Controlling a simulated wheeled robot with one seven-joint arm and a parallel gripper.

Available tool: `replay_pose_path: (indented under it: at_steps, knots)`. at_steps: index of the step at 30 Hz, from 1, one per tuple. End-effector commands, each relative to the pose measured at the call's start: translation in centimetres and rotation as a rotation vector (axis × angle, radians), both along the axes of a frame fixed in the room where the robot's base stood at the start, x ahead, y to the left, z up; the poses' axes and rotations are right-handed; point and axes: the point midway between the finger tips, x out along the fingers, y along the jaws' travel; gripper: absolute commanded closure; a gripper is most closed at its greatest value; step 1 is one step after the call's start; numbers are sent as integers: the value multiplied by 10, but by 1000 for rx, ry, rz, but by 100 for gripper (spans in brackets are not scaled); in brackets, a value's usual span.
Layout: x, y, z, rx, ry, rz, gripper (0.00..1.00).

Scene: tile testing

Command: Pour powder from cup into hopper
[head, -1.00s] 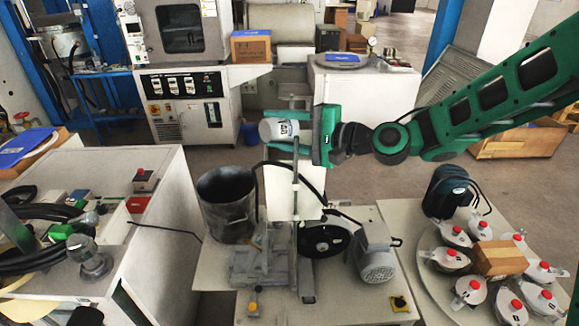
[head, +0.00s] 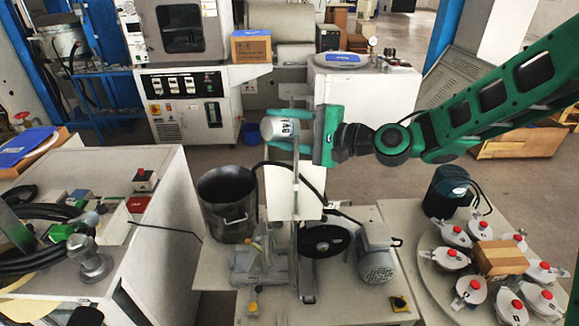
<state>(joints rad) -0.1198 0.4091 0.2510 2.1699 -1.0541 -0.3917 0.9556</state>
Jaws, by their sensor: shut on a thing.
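A small light-grey cup (head: 280,129) is held in my green gripper (head: 305,130) at the top of a thin upright post, in the middle of the head view. The cup looks tipped on its side toward the left, and its contents cannot be seen. The gripper is shut on the cup. A dark grey metal pot (head: 228,205) with a side handle, likely the hopper, stands on the table below and left of the cup. Its mouth is open upward, with a dark inside.
A machine with a black wheel (head: 325,243) and a grey motor (head: 378,255) stands on the white table (head: 340,306). At right, a round tray (head: 437,285) holds several red-capped jars and a cardboard box (head: 500,258). A cluttered white cabinet (head: 150,255) is at left.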

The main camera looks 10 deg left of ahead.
Motion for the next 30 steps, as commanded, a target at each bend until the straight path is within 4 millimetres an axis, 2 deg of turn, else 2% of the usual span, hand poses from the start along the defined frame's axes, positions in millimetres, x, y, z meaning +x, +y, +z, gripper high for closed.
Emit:
replay_pose_path:
  at_steps: [30]
  knots:
    - [1,-1,2,23,29,1,78]
